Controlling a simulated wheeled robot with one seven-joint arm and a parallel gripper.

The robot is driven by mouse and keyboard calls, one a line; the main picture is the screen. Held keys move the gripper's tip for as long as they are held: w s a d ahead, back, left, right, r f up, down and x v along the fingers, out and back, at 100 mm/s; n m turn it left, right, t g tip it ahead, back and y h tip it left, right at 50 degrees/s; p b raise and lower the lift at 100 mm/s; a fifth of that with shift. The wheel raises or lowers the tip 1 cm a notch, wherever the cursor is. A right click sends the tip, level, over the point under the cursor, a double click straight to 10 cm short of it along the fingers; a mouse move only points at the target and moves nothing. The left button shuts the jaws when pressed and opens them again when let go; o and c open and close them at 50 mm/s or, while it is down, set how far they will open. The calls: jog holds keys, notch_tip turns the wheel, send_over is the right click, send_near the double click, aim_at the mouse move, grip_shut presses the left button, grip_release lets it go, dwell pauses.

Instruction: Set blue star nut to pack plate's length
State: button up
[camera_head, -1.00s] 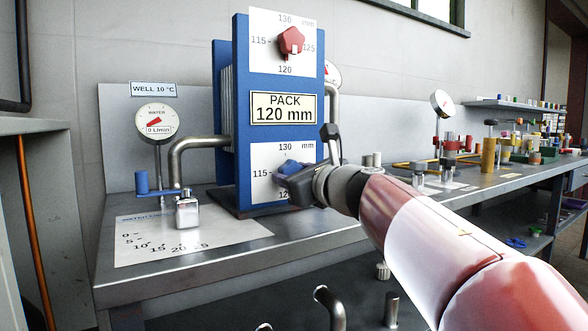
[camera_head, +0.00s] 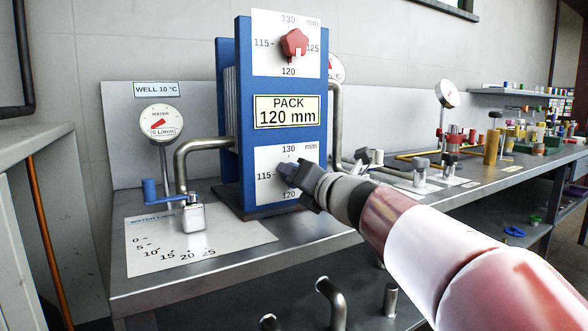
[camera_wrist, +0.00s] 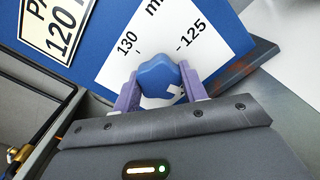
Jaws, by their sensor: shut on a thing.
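The blue star nut (camera_wrist: 157,76) sits on the lower white dial of the blue pack plate (camera_head: 240,130). My gripper (camera_wrist: 160,84) is shut on it, with one purple finger on each side. In the wrist view the nut's white mark is at its lower right, past 125 on the side away from 130. The 130 and 125 numerals show there; 115 and 120 do not. In the head view my gripper (camera_head: 290,173) covers most of the nut and the dial's right part. The pack's label (camera_head: 287,112) reads 120 mm.
A water gauge (camera_head: 162,123) and a blue-handled valve (camera_head: 193,215) stand to the left. Pipes and small fittings stand on the bench to the right.

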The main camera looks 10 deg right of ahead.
jog(key=shift+m+p, duration=0.75)
jog(key=shift+m, duration=0.75)
jog(key=o, duration=1)
jog(key=shift+c, duration=0.2)
jog(key=v, duration=0.8)
